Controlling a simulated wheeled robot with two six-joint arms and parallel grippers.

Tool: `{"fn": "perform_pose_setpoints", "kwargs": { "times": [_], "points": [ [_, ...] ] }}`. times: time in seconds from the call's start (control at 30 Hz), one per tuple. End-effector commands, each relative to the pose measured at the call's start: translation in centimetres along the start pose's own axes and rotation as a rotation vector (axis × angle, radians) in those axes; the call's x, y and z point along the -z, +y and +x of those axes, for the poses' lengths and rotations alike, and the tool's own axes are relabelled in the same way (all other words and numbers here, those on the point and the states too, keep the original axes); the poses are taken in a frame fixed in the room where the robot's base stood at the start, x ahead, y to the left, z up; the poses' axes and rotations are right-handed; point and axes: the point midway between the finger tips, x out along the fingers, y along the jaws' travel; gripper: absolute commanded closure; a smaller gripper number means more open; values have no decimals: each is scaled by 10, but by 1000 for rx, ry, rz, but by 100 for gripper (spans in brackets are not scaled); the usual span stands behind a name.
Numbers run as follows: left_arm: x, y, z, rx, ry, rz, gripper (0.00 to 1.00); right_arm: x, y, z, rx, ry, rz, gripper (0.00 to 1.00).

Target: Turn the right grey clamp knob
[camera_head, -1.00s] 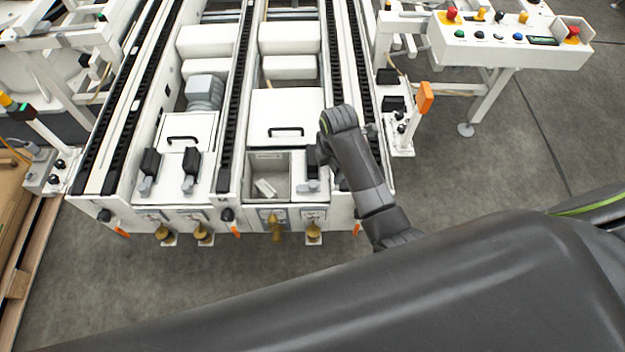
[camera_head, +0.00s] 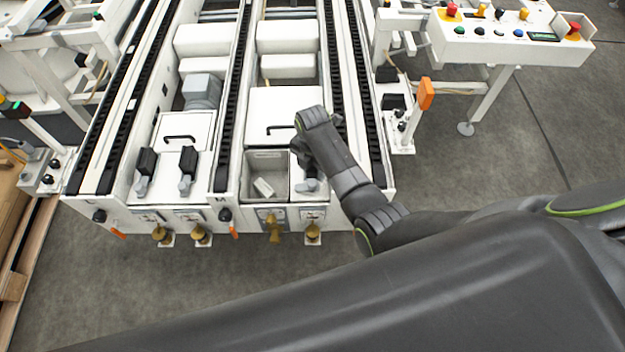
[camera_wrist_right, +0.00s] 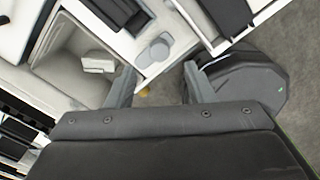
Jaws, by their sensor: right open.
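The rightmost grey clamp knob (camera_head: 309,186) sits on the white machine's front panel, right of an open bin, partly covered by my right gripper (camera_head: 303,158) in the head view. In the right wrist view this grey knob (camera_wrist_right: 153,51) lies beyond the fingers, below a black clamp body (camera_wrist_right: 124,12). My right gripper (camera_wrist_right: 156,84) is open, with its fingers wide apart and nothing between them. The knob is not between the fingers, and I see no contact. Two other grey knobs with black clamps (camera_head: 187,168) stand further left. My left gripper is out of view.
The open bin (camera_head: 283,200) left of the knob holds a small white block (camera_head: 263,187). A white lid with a black handle (camera_head: 283,101) lies behind it. A dark conveyor rail (camera_head: 363,100) runs to the right. Brass fittings (camera_head: 273,228) stick out in front.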

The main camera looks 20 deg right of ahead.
Motion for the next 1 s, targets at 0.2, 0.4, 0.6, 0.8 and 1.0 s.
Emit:
{"fn": "perform_pose_setpoints", "kwargs": {
  "times": [0.2,0.4,0.6,0.8,1.0],
  "points": [
    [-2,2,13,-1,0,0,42,0,0,43,1,1,1,52],
    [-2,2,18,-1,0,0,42,0,0,61,0,0,1,52],
    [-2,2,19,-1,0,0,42,0,0,64,-1,-1,2,52],
    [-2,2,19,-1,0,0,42,0,0,64,-1,-1,1,56],
    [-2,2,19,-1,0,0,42,0,0,64,-1,-1,1,82]
  ]
}}
